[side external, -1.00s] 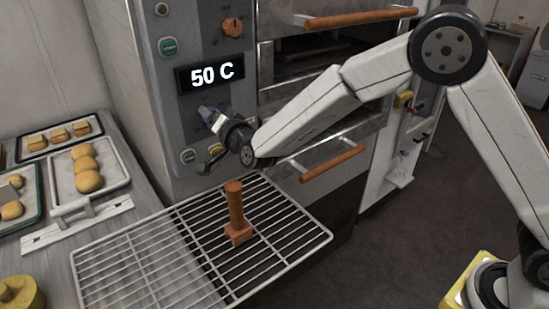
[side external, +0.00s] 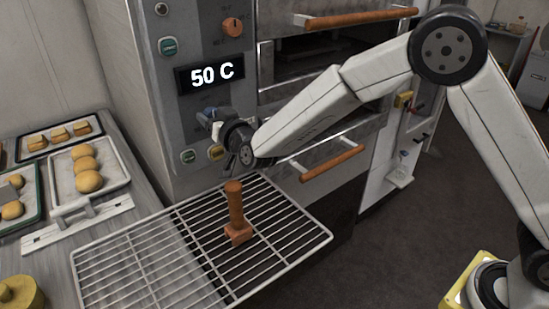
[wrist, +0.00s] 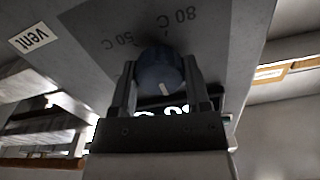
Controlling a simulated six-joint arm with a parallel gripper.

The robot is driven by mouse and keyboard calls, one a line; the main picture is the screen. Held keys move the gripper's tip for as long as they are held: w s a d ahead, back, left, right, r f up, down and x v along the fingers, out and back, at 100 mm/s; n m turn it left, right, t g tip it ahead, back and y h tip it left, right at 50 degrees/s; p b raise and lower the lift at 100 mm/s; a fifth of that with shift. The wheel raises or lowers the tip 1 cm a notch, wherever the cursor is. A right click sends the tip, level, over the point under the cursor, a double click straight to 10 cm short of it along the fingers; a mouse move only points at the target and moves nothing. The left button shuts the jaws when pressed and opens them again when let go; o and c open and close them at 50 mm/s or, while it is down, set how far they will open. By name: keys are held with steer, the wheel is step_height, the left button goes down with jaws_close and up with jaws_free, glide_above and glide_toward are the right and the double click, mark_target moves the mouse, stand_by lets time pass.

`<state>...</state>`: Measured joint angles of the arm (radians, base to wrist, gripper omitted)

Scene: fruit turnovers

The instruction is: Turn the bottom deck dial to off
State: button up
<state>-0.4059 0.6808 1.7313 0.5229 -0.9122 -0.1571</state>
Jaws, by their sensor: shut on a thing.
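The bottom deck dial is a blue knob (wrist: 157,72) on the grey oven panel. It shows between the fingers in the wrist view, its white pointer mark toward the bottom of that picture. "50 C" and "80 C" are printed on the panel beside it. In the side view the blue knob (side external: 207,115) is partly hidden by my gripper. My gripper (wrist: 160,75) is shut on the dial, one finger on each side. In the side view my gripper (side external: 219,128) reaches the panel just below the display (side external: 211,74), which reads "50 C".
An orange dial (side external: 232,27) is higher on the panel. Green (side external: 188,156) and amber (side external: 215,152) buttons sit below the gripper. An oven door handle (side external: 332,162) is to the right. A wire rack (side external: 110,262) with a wooden-handled tool (side external: 236,210) lies below.

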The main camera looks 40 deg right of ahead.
mark_target(206, 100)
steer(key=o, duration=1.3)
steer(key=shift+r, duration=0.15)
steer(key=shift+r, duration=1.45)
steer(key=shift+s+d+r, duration=0.6)
steer(key=shift+s+r, duration=1.05)
steer(key=shift+s, duration=0.6)
steer(key=shift+s+d+r, duration=0.55)
steer(key=shift+s+r, duration=1.05)
steer(key=shift+s, duration=0.7)
steer(key=shift+s+d+r, duration=0.6)
steer(key=shift+s+r, duration=1.05)
steer(key=shift+s, duration=0.6)
